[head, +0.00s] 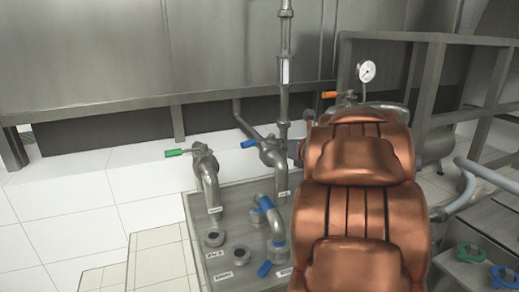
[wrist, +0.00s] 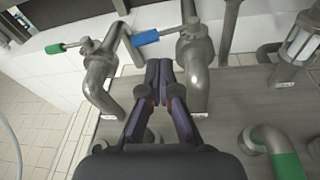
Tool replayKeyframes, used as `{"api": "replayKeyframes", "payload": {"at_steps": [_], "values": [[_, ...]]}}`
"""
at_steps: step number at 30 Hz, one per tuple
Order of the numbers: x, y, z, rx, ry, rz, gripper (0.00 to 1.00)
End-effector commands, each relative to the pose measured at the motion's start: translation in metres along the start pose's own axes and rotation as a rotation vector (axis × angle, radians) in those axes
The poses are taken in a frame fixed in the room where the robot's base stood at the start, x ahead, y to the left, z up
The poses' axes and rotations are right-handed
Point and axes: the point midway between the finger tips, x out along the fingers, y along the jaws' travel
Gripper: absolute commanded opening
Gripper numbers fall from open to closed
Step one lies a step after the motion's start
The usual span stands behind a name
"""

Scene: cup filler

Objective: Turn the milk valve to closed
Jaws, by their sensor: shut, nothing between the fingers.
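Several valves with coloured handles stand over a grey metal platform; I cannot tell which is the milk valve, as the small labels are unreadable. A green-handled valve (head: 205,170) is at left in the head view, with its green handle (wrist: 60,47) pointing left in the wrist view. A blue-handled valve (head: 272,152) stands to its right; its blue handle (wrist: 150,37) also points left. An orange handle (head: 328,95) is farther back. My gripper (wrist: 158,76) is shut and empty, its tips just below the blue handle in the picture, left of that valve's pipe. My arm hides it in the head view.
Round ports (head: 213,239) and a bent pipe with blue bands (head: 275,222) rise from the platform (head: 230,195). A green-banded elbow (wrist: 282,155) is at lower right in the wrist view. A gauge (head: 366,71) and railings stand at right. Tiled floor (head: 35,225) is clear at left.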

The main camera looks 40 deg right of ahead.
Motion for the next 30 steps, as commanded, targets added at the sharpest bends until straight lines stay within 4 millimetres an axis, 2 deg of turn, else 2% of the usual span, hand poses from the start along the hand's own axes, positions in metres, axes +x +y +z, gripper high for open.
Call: {"api": "replayKeyframes", "payload": {"at_steps": [1,6,14,30], "values": [[0.0,0.0,-0.009,-0.047,0.002,0.029,0.0],[-0.001,0.011,-0.021,-0.17,0.006,0.11,0.0],[0.007,0.017,-0.023,-0.206,0.006,0.136,0.0],[0.076,0.026,-0.025,-0.201,0.008,0.135,0.0]]}}
